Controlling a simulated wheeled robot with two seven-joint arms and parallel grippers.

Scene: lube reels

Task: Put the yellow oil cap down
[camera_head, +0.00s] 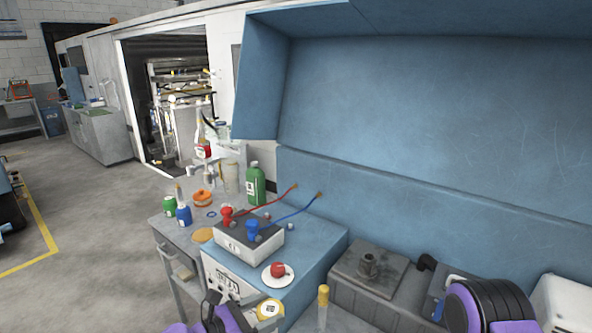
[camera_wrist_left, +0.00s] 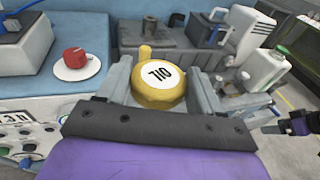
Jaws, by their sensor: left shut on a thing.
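The yellow oil cap (camera_head: 269,309) has a round white label and shows at the bottom of the head view. In the left wrist view the cap (camera_wrist_left: 158,95) sits between the grey fingers, its "OIL" label facing the camera. My left gripper (camera_head: 262,311) is shut on the cap, in front of the blue bench. Whether the cap touches anything beneath is hidden. My right arm's purple and black part shows at the lower right of the head view. A purple and black part at the right edge of the left wrist view may be my right gripper (camera_wrist_left: 297,126); its jaws are unclear.
A red object (camera_head: 278,269) sits on a white saucer (camera_head: 266,281) on the blue bench. Behind it stands a white box (camera_head: 238,243) with red and blue clamps. A yellow-topped post (camera_head: 323,295) stands right of the cap. Bottles, including a green one (camera_head: 255,186), stand farther back.

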